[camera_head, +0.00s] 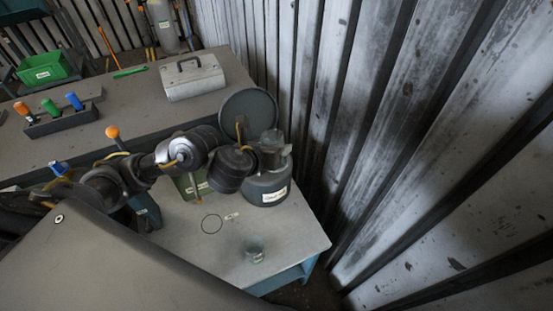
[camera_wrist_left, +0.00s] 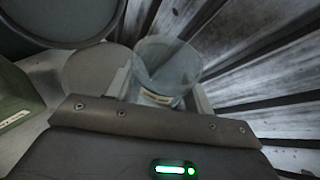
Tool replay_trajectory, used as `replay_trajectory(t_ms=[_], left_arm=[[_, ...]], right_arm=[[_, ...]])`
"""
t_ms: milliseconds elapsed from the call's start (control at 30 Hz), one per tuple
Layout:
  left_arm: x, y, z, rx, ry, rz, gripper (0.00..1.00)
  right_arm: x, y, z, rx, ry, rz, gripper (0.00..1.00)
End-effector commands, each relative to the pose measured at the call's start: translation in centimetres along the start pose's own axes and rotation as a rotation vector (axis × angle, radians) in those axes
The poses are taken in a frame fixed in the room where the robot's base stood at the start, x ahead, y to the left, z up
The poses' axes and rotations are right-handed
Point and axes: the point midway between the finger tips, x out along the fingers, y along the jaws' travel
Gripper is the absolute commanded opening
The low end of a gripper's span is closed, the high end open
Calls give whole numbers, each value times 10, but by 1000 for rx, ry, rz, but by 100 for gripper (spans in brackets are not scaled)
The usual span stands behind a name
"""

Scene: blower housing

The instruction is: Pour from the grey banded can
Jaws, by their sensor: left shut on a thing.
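My left gripper (camera_head: 267,150) is shut on a greyish see-through can (camera_head: 274,137), which I take to be the grey banded can. In the left wrist view the can (camera_wrist_left: 166,66) stands between the fingers, open mouth up, with a pale label low on its side. It looks roughly upright; its contents cannot be made out. In the head view it overlaps the top of a dark grey pot (camera_head: 267,190) with a white label. I cannot tell the gap between them. My right gripper is not in view.
A round dark disc (camera_head: 248,112) stands behind the gripper. A green labelled container (camera_head: 193,187) stands left of the pot, partly behind my arm. A ring mark (camera_head: 212,224) lies on clear tabletop. A corrugated wall (camera_head: 400,130) closes off the right. A metal box (camera_head: 192,78) stands behind.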

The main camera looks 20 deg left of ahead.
Motion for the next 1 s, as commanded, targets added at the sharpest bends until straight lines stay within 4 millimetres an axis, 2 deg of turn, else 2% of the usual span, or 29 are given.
replay_trajectory(t_ms=[233, 700, 1000], left_arm=[[-5, -8, -2, 17, -16, 3, 26], [-38, -45, -10, 139, -136, 46, 26], [-55, -63, -14, 202, -193, 72, 26]], right_arm=[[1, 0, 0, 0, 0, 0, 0], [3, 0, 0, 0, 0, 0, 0], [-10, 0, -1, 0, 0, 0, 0]])
